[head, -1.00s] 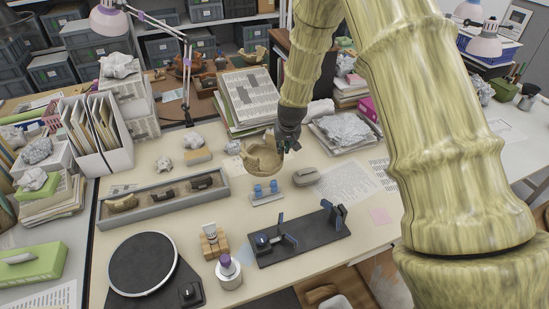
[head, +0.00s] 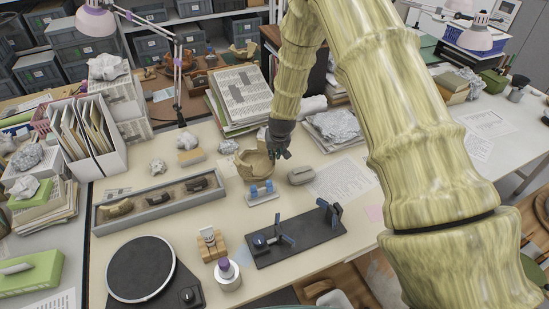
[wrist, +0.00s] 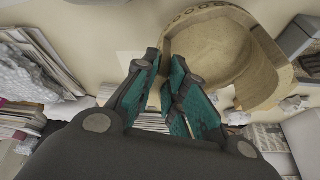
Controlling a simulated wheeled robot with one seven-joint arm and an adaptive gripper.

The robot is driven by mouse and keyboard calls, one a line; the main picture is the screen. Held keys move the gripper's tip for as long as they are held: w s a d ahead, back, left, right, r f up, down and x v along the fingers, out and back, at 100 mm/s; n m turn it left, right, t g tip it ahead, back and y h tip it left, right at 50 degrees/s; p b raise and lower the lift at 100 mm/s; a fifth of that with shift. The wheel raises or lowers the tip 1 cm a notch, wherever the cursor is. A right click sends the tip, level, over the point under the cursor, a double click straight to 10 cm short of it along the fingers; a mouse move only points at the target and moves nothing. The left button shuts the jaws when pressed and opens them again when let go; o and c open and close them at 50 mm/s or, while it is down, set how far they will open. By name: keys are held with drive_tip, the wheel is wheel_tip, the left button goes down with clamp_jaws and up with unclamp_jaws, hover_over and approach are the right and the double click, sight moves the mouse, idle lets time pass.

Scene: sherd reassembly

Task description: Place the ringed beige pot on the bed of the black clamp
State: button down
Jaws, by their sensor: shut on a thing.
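The ringed beige pot (head: 250,165) is a broken-edged bowl, in the head view behind the small blue-and-white stand. My gripper (head: 277,155) is at its right side. In the wrist view the pot (wrist: 215,50) shows a band of rings along its rim. The gripper's teal-padded fingers (wrist: 166,62) are shut on the pot's wall at its edge. I cannot tell whether the pot's base touches the table. The black clamp (head: 312,246) lies nearer the front, right of centre, with blue-tipped uprights. Its bed is empty between them.
The small stand with blue cylinders (head: 262,192) lies between pot and clamp. A grey stone-like block (head: 301,175) is right of the pot. A grey tray with sherds (head: 160,217), a black turntable (head: 141,268) and a purple-capped bottle (head: 227,274) stand to the left.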

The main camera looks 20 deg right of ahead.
sight(274, 163)
drive_tip(key=shift+w+f+p, duration=0.1)
drive_tip(key=shift+f+p, duration=0.55)
drive_tip(key=shift+f, duration=1.35)
drive_tip(key=c, duration=1.5)
unclamp_jaws()
drive_tip(key=shift+o, duration=0.2)
